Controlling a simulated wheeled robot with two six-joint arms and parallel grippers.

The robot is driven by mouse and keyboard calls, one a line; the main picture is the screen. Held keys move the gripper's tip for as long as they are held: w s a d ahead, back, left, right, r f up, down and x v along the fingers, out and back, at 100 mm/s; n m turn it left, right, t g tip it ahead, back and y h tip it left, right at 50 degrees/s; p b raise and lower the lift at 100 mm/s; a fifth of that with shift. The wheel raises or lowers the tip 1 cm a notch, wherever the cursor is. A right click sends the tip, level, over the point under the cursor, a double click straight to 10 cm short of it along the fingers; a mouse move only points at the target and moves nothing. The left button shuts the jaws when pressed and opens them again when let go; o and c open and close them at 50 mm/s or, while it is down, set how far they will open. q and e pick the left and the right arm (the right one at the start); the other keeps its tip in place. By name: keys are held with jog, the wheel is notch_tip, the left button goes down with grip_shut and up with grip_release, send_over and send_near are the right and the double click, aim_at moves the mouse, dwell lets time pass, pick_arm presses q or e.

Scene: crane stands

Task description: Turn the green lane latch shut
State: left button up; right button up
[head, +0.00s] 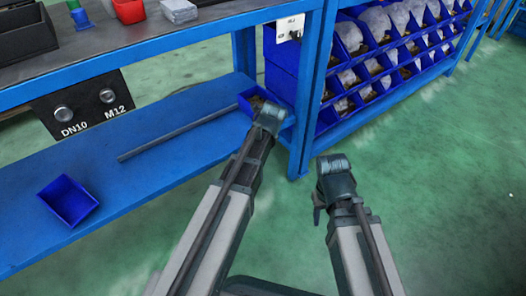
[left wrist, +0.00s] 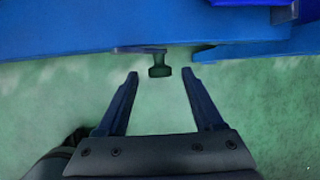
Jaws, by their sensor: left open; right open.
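A dark green T-shaped latch (left wrist: 159,66) hangs from a blue edge in the left wrist view, its stem up and its wider end down. My left gripper (left wrist: 159,80) is open, with one finger on each side of the latch's lower end and gaps on both sides. I cannot tell the depth between fingertips and latch. In the head view the end of my left arm (head: 268,118) is by the blue rack post, and its fingers and the latch are hidden. My right gripper (head: 319,203) is over the floor, apart from the rack; it is open and empty.
A rack of blue bins (head: 390,55) stands right of the post (head: 308,110). Green floor (head: 450,190) is clear at right.

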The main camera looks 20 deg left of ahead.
pick_arm(q)
jog(key=shift+w+a+f+b, duration=0.15)
jog(key=shift+w+f+b, duration=0.15)
jog(key=shift+f, duration=0.35)
pick_arm(e)
jog(key=shift+f, duration=0.65)
pick_arm(q)
jog(key=shift+s, duration=0.1)
grip_shut()
